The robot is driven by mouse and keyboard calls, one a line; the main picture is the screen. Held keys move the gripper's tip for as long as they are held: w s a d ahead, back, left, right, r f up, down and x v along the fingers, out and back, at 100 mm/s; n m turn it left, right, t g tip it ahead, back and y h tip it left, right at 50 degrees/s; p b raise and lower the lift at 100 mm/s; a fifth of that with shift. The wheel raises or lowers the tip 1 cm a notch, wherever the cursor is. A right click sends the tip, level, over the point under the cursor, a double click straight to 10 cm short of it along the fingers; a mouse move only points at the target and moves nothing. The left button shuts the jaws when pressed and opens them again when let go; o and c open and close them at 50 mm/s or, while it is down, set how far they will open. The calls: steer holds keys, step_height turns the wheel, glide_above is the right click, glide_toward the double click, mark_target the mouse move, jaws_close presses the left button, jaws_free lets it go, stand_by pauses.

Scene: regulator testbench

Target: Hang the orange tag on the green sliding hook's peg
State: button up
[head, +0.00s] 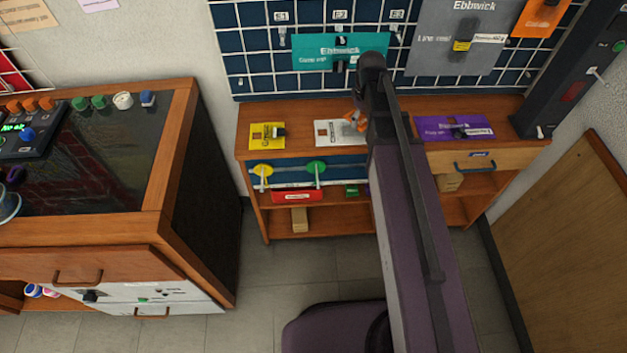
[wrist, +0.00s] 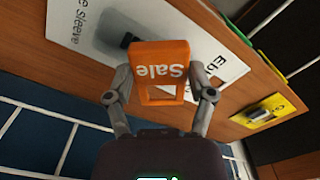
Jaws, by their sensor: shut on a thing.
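The orange tag (wrist: 160,62), marked "Sale" upside down in the wrist view, has a square opening at its lower end. My gripper (wrist: 163,92) is shut on it, one finger at each side. In the head view, the orange of the tag (head: 350,123) shows small beside my gripper (head: 361,122), over the white card on the bench top. The green sliding hook (head: 317,167) is on the rail along the bench front, left of and below my gripper. Its peg (head: 317,182) hangs down small; its exact shape is unclear.
A yellow sliding hook (head: 262,170) shares the rail, left of the green one. The white card (head: 332,133), yellow card (head: 262,136) and purple card (head: 437,127) lie on the bench top. A wire grid (head: 255,60) with signs stands behind. A drawer handle (head: 475,167) juts out at right.

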steer(key=shift+d, duration=0.1)
stand_by(0.3)
step_height(320, 180, up, 9)
steer(key=p, duration=0.9)
steer(key=shift+r, duration=0.2)
